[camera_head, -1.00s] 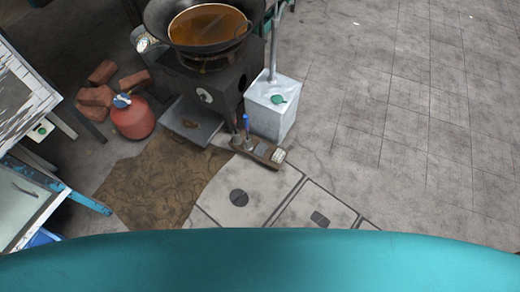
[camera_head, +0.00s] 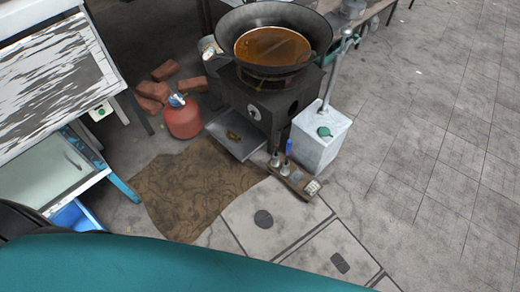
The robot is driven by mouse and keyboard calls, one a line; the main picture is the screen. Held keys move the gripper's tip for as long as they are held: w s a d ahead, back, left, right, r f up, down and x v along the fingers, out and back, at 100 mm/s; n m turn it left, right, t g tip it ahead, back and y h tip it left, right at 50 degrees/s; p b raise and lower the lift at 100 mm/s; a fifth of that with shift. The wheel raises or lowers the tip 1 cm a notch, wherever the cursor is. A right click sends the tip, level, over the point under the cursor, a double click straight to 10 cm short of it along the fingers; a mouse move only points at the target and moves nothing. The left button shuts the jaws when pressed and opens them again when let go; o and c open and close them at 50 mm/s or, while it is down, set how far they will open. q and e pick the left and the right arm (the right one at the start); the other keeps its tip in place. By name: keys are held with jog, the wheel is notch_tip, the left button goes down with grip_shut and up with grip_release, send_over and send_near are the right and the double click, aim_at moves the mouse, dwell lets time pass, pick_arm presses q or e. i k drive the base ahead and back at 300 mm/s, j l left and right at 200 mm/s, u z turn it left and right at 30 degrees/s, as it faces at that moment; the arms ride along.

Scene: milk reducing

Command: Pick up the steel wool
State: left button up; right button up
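I cannot make out the steel wool for sure. A small pale lump (camera_head: 313,187) sits at the right end of a low wooden board (camera_head: 297,182) on the ground, in front of the stove; it is too small to identify. Small containers and a blue-topped item (camera_head: 289,148) stand on the same board. Neither of my grippers is in view.
A black stove (camera_head: 262,110) carries a wok (camera_head: 318,30) of orange-brown liquid. A white metal canister (camera_head: 318,150) stands right of it. A red gas bottle (camera_head: 184,122), bricks (camera_head: 165,70) and a brown mat (camera_head: 185,190) lie left. Paved floor on the right is clear.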

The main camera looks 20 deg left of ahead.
aim_at(295, 178)
jog(key=i+j+z, duration=0.15)
jog(key=j, duration=0.2)
jog(key=i+j+z, duration=0.15)
jog(key=j, duration=0.25)
jog(key=j+z, duration=0.15)
jog(key=j, duration=0.2)
jog(key=i+j+z, duration=0.15)
jog(key=j, duration=0.25)
